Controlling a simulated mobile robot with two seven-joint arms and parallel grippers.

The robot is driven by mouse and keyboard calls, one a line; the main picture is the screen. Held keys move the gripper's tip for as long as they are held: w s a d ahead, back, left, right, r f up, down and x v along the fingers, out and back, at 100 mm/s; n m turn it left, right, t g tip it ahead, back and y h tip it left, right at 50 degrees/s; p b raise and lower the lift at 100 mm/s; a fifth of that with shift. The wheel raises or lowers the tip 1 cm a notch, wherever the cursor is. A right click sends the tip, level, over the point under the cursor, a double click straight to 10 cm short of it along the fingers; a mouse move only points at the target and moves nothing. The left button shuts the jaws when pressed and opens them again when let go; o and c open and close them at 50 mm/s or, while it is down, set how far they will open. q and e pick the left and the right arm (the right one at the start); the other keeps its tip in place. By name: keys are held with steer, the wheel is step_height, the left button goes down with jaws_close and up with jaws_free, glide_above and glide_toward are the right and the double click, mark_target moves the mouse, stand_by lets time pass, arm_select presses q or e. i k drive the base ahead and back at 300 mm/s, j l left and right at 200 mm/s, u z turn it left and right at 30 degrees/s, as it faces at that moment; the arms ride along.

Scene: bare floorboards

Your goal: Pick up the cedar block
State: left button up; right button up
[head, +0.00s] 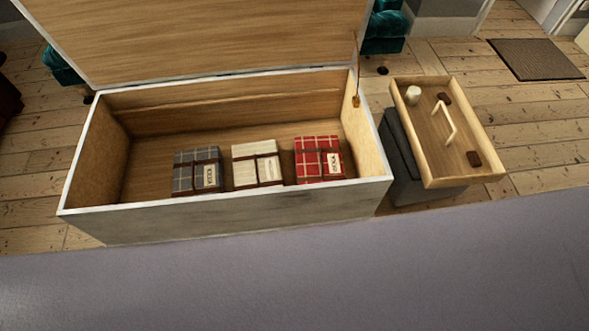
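One block (444,98) is near the tray's far end, beside a pale cylinder (413,96). Neither gripper is in view.
The tray sits on a dark grey box (407,178). Left of it, an open chest (220,226) with raised lid (200,35) holds three folded plaid or striped bundles. A broad lilac-grey surface (300,285) fills the bottom.

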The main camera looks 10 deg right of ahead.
mark_target(472, 156)
steer(key=z, duration=1.7)
steer(key=i+l+z, duration=0.7)
steer(key=i+z, duration=0.25)
steer(key=i, duration=0.2)
steer(key=i+l+z, duration=0.1)
steer(key=i+z, duration=0.25)
steer(key=i, duration=0.7)
steer(key=i+u, duration=0.2)
steer(key=i, duration=0.35)
steer(key=i+l+u, duration=0.15)
steer(key=i, duration=0.45)
